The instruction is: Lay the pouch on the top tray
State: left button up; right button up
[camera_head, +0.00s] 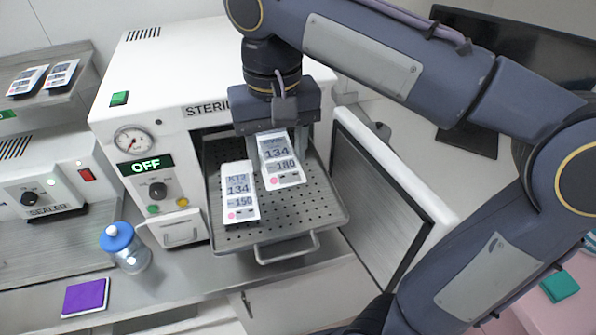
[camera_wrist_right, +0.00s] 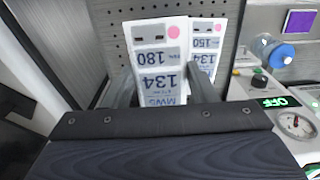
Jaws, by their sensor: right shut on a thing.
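My right gripper (camera_head: 279,135) is shut on a white pouch (camera_head: 281,164) labelled 134 and 180, over the pulled-out perforated tray (camera_head: 290,215) of the steriliser. The held pouch also shows between the fingers in the right wrist view (camera_wrist_right: 155,60). I cannot tell whether it touches the tray. A second pouch (camera_head: 239,190), labelled 134 and 150, lies on the tray just left of it; in the right wrist view it is partly behind the held one (camera_wrist_right: 205,42). My left gripper is not in view.
The steriliser (camera_head: 165,75) reads OFF, and its door (camera_head: 385,190) stands open on the right. A blue-capped bottle (camera_head: 124,250) and a purple pad (camera_head: 86,297) are on the counter. More pouches (camera_head: 61,74) lie on a shelf at upper left. The tray's right side is clear.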

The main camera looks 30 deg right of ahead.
send_over(298, 188)
jog(key=f, duration=0.4)
jog(key=shift+a, duration=0.35)
jog(key=f, duration=0.3)
jog(key=shift+d+f, duration=0.2)
jog(key=shift+d, duration=0.2)
jog(key=shift+f, duration=0.35)
jog(key=shift+f, duration=0.1)
jog(key=o, duration=1)
jog(key=shift+c, duration=0.2)
notch_tip(298, 188, up, 12)
jog(key=shift+p, duration=0.45)
jog(key=shift+a, duration=0.1)
